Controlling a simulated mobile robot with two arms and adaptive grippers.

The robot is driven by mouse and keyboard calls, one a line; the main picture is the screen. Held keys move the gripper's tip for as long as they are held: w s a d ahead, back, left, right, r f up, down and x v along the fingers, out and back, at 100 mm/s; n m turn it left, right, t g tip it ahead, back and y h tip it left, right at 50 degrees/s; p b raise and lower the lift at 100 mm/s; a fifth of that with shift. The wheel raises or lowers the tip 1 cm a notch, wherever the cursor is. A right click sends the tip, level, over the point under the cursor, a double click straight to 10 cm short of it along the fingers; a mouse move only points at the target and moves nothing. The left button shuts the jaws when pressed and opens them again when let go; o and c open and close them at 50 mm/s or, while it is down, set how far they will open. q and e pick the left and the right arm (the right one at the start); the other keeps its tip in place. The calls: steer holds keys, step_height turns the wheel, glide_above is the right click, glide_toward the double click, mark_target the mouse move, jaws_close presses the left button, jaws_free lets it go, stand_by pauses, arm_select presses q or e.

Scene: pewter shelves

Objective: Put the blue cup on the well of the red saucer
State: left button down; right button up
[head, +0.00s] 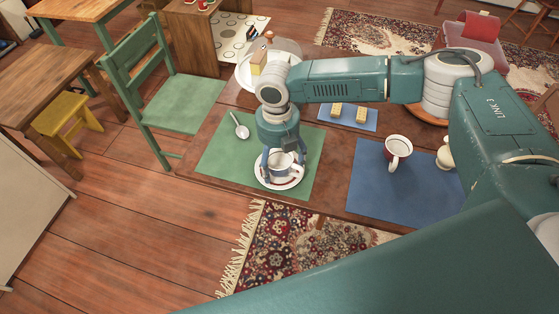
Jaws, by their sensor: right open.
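The blue cup (281,168), white with a dark band, stands upright on the red saucer (262,177), a white plate with a thin reddish line near its rim. The cup appears to rest over the saucer's middle; the exact seat in the well is partly hidden. My right gripper (283,167) points down from above, open, with its fingers on either side of the cup. Whether a finger touches the cup I cannot tell. My left gripper is not in view.
The saucer lies on a green mat (222,160) with a spoon (239,126). A blue mat (372,190) to the right holds another white cup (398,150) with a reddish band. A domed dish (285,49) stands behind my wrist. A green chair (180,103) is left of the table.

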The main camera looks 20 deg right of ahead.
step_height(320, 180, up, 12)
steer(key=shift+w+a+b, duration=0.15)
steer(key=shift+w+b, duration=0.05)
steer(key=shift+b, duration=0.15)
stand_by(0.6)
